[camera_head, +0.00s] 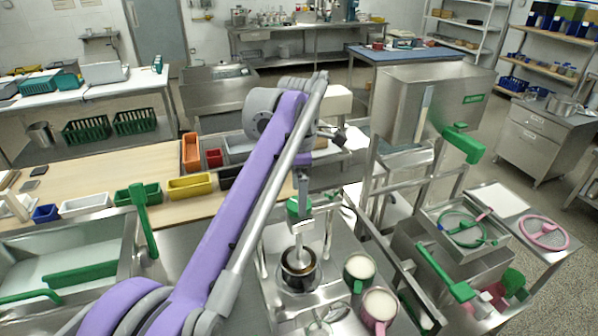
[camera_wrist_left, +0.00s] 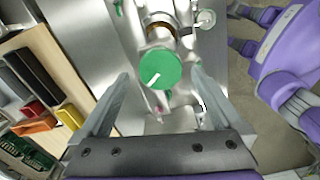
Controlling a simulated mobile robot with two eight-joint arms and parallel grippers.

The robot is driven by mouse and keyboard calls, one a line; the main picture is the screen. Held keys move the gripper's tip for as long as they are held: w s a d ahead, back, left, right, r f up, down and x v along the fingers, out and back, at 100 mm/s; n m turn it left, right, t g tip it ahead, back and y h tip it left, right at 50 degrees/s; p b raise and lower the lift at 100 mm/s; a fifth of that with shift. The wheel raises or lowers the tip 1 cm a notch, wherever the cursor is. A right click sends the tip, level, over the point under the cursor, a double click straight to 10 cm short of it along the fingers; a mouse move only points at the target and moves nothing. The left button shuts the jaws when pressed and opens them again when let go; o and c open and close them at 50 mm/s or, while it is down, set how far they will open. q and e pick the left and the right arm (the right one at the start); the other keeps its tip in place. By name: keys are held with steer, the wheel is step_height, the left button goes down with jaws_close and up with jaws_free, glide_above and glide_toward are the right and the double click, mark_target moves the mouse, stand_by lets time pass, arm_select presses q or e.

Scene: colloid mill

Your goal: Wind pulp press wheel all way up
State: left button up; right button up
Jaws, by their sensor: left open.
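A round green wheel (camera_wrist_left: 160,69) with a white mark is centred in the left wrist view. I take it to be the pulp press wheel. In the head view a green part (camera_head: 293,206) shows above the steel press plunger (camera_head: 298,254), partly covered by my arm. The plunger stands over a round pot (camera_head: 300,274). My left gripper (camera_wrist_left: 160,80) is open, with its fingers on either side of the wheel in the picture; I cannot tell whether they touch it. In the head view my purple arm hides most of this gripper. My right gripper is not in view.
A green mug (camera_head: 359,270) and a pink mug (camera_head: 379,307) stand right of the press. Farther right are a green ring wheel (camera_head: 461,229) and a pink wheel (camera_head: 541,232). Small coloured bins, one yellow (camera_head: 190,186), lie on the wooden table (camera_head: 85,180) at left.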

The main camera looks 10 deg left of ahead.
arm_select(q)
step_height(320, 180, up, 9)
stand_by(0.4)
steer(key=shift+a, duration=0.1)
